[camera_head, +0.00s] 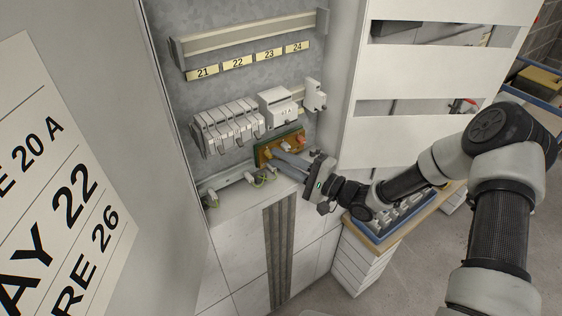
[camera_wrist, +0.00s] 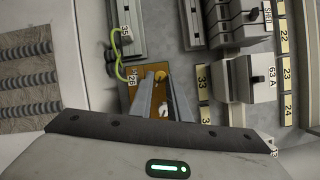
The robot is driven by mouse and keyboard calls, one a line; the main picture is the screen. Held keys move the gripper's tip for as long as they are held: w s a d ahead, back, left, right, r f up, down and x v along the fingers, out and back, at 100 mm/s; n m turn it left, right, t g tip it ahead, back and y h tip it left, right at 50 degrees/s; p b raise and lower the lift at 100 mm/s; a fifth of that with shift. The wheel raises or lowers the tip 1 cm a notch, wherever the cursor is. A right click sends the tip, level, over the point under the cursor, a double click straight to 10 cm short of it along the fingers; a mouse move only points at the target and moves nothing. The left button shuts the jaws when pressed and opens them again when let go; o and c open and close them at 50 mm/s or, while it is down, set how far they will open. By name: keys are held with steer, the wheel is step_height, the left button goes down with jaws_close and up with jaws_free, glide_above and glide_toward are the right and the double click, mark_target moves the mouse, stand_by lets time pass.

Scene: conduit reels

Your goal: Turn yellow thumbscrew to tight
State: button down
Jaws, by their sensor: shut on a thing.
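The yellow thumbscrew (camera_wrist: 160,75) sits on a brown board (camera_wrist: 136,77) and shows between my fingertips in the wrist view. My gripper (camera_wrist: 159,80) is shut on it, one finger on each side. In the head view my gripper (camera_head: 271,155) reaches from the right to the lower left part of the same brown board (camera_head: 265,147). There the fingers mostly hide the thumbscrew. How far it is turned cannot be told.
Reddish parts (camera_head: 300,141) stand on the board beside my fingers. A row of white breakers (camera_head: 228,125) is above, with a numbered rail (camera_head: 250,62) higher up. Green-yellow wires (camera_wrist: 118,55) loop close to the board. A blue tray (camera_head: 412,213) stands below my arm.

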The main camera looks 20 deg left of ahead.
steer(key=shift+a, duration=0.1)
stand_by(0.3)
steer(key=c, duration=1.7)
jaws_free()
steer(key=shift+o, duration=0.2)
